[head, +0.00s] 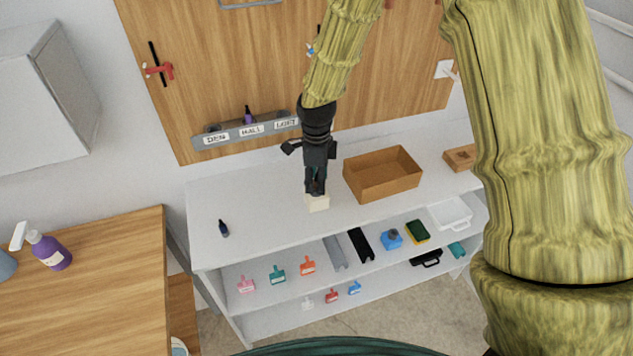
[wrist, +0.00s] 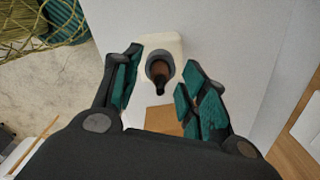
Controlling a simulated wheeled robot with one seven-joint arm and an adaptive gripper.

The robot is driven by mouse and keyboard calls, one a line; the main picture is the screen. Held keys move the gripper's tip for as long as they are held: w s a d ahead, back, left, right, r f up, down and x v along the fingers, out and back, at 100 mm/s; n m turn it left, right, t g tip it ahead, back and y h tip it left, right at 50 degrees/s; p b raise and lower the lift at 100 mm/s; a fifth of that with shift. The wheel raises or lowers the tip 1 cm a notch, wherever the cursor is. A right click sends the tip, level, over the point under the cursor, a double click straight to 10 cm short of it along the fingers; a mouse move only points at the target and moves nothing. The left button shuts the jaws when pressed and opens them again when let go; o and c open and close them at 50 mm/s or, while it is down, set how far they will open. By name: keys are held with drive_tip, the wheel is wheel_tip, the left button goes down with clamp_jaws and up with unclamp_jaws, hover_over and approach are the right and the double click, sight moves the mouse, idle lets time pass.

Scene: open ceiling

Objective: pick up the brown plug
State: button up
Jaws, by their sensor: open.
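The brown plug (wrist: 157,72) stands in a dark round collar on a cream block (wrist: 160,46) in the wrist view. Its dark tip points toward the camera. The cream block (head: 317,203) also shows on the white shelf top in the head view, where my gripper hides the plug. My gripper (head: 316,188) points down over the block. In the wrist view its teal-padded fingers (wrist: 163,66) are open, one on each side of the plug, with a gap on both sides. I cannot tell how far down the fingers reach.
A brown tray (head: 382,192) stands right of my gripper. A small dark bottle-like piece (head: 223,229) stands at left. A grey wall rack (head: 220,138) labelled DESK, HALL, LOFT holds a purple piece (head: 248,117). The shelf top left of the block is mostly clear.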

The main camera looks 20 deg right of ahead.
drive_tip(key=shift+f, duration=0.25)
drive_tip(key=c, duration=0.9)
drive_tip(key=shift+c, duration=0.2)
drive_tip(key=shift+r, duration=0.1)
drive_tip(key=shift+w+r+b, duration=0.1)
drive_tip(key=shift+r+b, duration=0.65)
drive_tip(key=shift+r, duration=0.1)
drive_tip(key=shift+r+b, duration=0.55)
drive_tip(key=shift+r, duration=0.25)
drive_tip(key=s+r+b, duration=0.1)
drive_tip(key=s+b, duration=0.4)
drive_tip(key=s, duration=1.1)
drive_tip(key=shift+d+r, duration=0.15)
drive_tip(key=shift+r, duration=0.15)
